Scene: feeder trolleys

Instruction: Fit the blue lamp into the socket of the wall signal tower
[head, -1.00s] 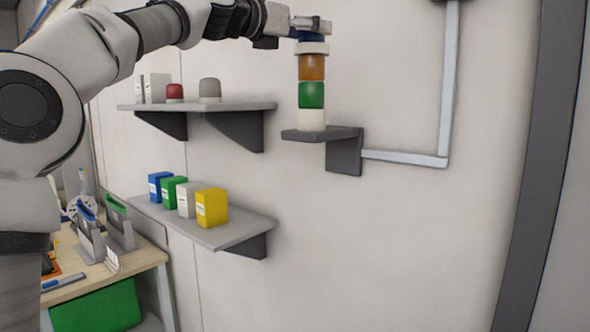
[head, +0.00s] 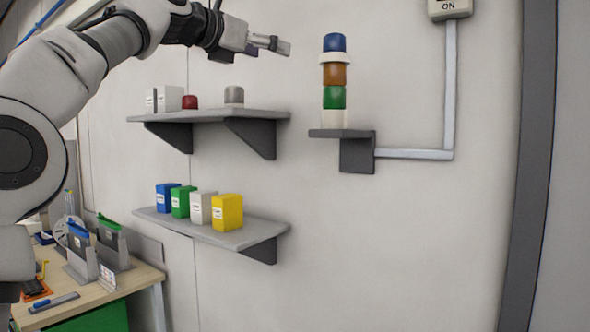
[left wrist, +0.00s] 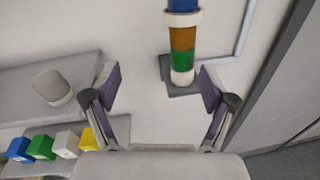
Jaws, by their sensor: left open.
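The signal tower (head: 334,97) stands upright on a small grey wall bracket, with a white base, a green section, an orange section and a white collar. The blue lamp (head: 334,42) sits upright on top, at the collar; how deep it is seated I cannot tell. In the left wrist view the tower (left wrist: 182,40) shows beyond the fingers, and the blue lamp (left wrist: 183,5) is cut by the top edge. My left gripper (head: 286,47) is open and empty, to the left of the lamp and apart from it. My right gripper is in no view.
An upper shelf (head: 215,116) left of the tower holds white boxes, a red lamp (head: 190,102) and a grey lamp (head: 234,95). A lower shelf (head: 240,237) holds several coloured boxes. A switch box (head: 450,8) is at upper right.

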